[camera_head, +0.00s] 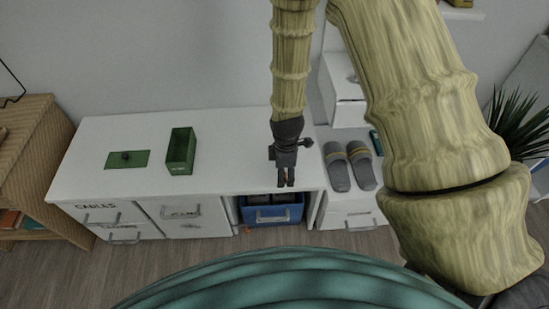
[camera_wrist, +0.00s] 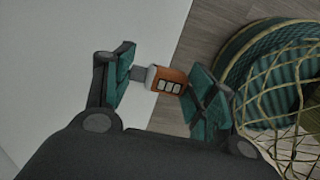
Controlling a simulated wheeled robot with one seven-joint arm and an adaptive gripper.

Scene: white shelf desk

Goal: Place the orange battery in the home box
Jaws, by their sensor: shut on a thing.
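My gripper (camera_head: 286,180) hangs over the right part of the white desk, near its front edge. In the wrist view, my gripper (camera_wrist: 160,82) is shut on the orange battery (camera_wrist: 171,77), which has a grey end and pale markings on its face. The battery is hard to make out in the head view. An open green box (camera_head: 181,151) stands on the desk, left of my gripper and well apart from it. Its front label is too small to read, so I cannot confirm that it is the home box.
A green lid (camera_head: 127,159) with a dark knob lies left of the box. Grey slippers (camera_head: 350,166) are right of my gripper. A blue bin (camera_head: 271,214) sits below the desktop. The desktop (camera_head: 228,155) between green box and gripper is clear.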

